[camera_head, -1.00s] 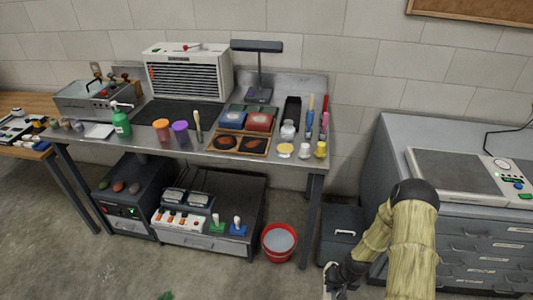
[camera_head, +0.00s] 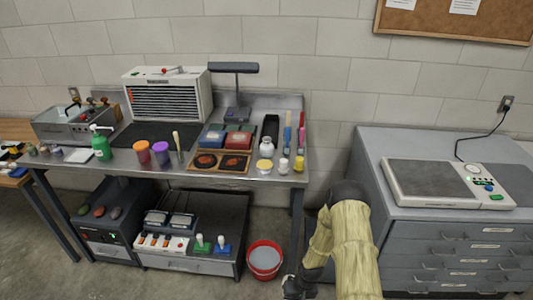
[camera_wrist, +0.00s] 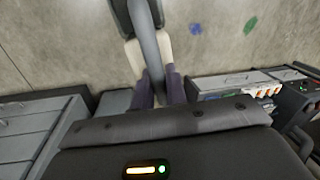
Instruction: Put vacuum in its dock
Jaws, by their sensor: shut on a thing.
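My gripper (camera_wrist: 150,50) is shut on a smooth grey bar-like part (camera_wrist: 148,48) in the wrist view. This held part seems to belong to the vacuum; a dark piece continues at the top edge and most of it is out of frame. In the head view my gripper (camera_head: 297,287) shows only partly at the bottom edge, low in front of the bench, right of the red bucket, and the held thing is not clear there. I cannot tell which thing is the vacuum's dock.
A red bucket (camera_head: 265,259) stands on the floor by the bench (camera_head: 130,171). Dark units (camera_head: 119,241) and a switch box (camera_head: 160,243) sit beneath the bench. A grey drawer cabinet (camera_head: 440,262) with a scale (camera_head: 430,180) stands right. Bare floor (camera_wrist: 50,45) shows in the wrist view.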

